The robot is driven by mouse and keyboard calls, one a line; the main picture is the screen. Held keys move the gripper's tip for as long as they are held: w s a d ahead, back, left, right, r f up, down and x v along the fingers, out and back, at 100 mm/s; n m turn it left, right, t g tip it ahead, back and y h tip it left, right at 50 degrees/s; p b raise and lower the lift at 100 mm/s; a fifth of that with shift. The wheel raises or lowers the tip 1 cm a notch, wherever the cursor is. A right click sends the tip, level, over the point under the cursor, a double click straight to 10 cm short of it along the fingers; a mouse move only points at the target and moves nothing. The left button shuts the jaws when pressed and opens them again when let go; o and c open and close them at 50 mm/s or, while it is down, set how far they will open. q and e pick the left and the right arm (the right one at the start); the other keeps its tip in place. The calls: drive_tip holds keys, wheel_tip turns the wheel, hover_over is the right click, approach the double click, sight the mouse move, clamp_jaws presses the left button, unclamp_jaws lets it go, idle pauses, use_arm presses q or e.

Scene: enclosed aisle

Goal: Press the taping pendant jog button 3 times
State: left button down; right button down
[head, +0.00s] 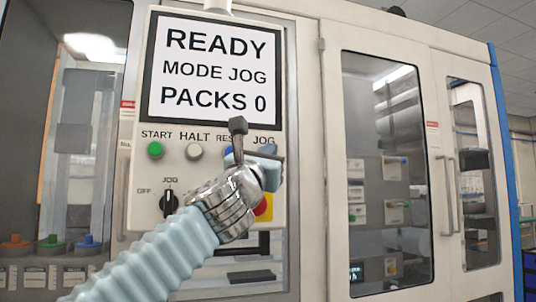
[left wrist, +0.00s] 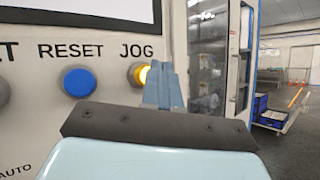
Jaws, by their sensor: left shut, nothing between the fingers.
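The taping pendant (head: 213,140) is a pale panel with a screen (head: 214,70) reading READY, MODE JOG, PACKS 0. In the left wrist view the jog button (left wrist: 136,75) glows yellow under its JOG label, partly covered by my fingers. In the head view my gripper hides it. My left gripper (head: 268,152) is shut and empty in front of the pendant's right side. In the left wrist view its fingertips (left wrist: 165,78) overlap the button's right edge; I cannot tell whether they touch it. My right gripper is in neither view.
The green start button (head: 155,150), grey halt button (head: 194,151) and blue reset button (left wrist: 79,82) are left of jog. A black selector knob (head: 168,204) and red stop button (head: 264,206) are below. Glazed machine doors (head: 388,170) stand to the right.

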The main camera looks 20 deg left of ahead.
use_arm(q)
drive_tip(key=shift+w+a, duration=0.2)
drive_tip(key=shift+w, duration=0.05)
idle(0.3)
drive_tip(key=shift+s+d, duration=0.55)
drive_tip(key=shift+s, duration=0.2)
drive_tip(key=s+d+b, duration=0.1)
drive_tip(key=s+d, duration=0.2)
drive_tip(key=s, duration=0.2)
drive_tip(key=shift+d, duration=0.2)
idle(0.8)
